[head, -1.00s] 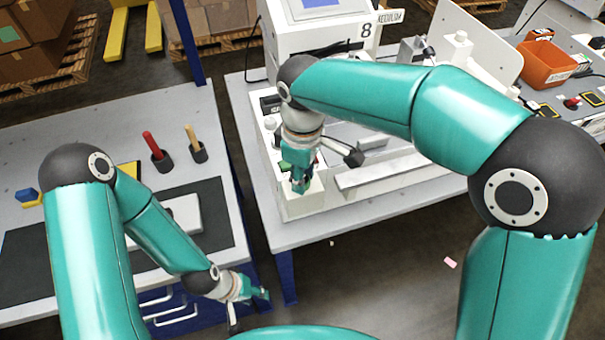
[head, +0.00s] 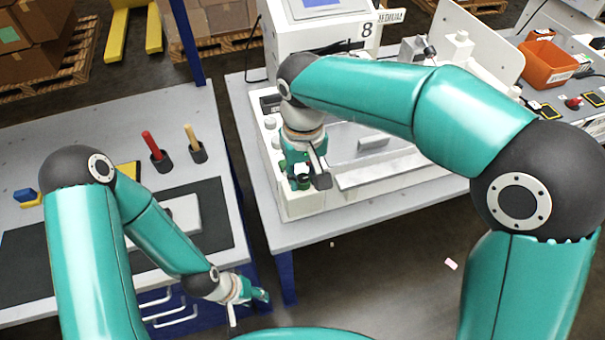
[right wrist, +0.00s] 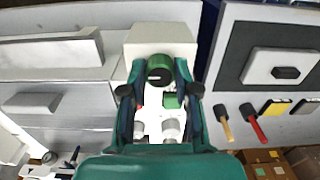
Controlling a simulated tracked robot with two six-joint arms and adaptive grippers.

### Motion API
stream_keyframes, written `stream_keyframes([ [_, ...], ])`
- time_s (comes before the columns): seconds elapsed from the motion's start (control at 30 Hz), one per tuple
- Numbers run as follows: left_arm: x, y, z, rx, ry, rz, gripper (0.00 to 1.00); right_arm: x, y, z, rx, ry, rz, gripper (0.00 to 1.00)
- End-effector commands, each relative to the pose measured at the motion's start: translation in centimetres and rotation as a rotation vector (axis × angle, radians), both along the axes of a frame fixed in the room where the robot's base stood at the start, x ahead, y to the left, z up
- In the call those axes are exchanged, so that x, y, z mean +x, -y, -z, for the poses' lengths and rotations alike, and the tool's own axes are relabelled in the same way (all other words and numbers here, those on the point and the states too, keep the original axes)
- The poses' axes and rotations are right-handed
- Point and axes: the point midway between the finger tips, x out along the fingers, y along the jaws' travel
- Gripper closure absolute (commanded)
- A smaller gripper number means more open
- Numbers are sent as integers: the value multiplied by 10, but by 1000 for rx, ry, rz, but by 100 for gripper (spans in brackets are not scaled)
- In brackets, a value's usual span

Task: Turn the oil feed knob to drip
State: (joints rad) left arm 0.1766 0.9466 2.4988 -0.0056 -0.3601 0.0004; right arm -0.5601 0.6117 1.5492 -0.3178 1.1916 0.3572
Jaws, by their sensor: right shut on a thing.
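In the right wrist view a round green knob (right wrist: 160,68) with a dark face sits at the white end block of the machine, between the fingers of my right gripper (right wrist: 160,92). In the head view my right gripper (head: 300,178) points down at the machine's front left corner, shut on the green knob, which is mostly hidden there. No marking for drip is readable. My left gripper (head: 260,295) hangs low past the left table's edge, away from the machine; its fingers are too small to judge.
The white machine (head: 305,203) stands on a grey table (head: 345,227). Beside the knob are a small green block (right wrist: 171,101) and white knobs (right wrist: 172,129). The left table holds a red-handled tool (head: 151,145) and a dark mat (head: 215,215). An orange bin (head: 547,65) is far right.

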Motion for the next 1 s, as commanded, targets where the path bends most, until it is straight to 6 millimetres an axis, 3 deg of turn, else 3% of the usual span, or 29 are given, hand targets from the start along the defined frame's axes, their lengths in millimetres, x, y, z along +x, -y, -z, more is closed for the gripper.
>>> stream_keyframes([
  [0.57,0,0,0,0,0,0,60,2,0,-3,5,10,41,100],
  [0.6,0,0,0,0,0,0,60,2,0,-3,5,10,41,66],
  [0.73,0,0,0,0,0,0,60,2,0,-2,4,7,41,45],
  [1.0,0,0,0,0,0,0,60,1,0,-1,1,4,40,45],
])
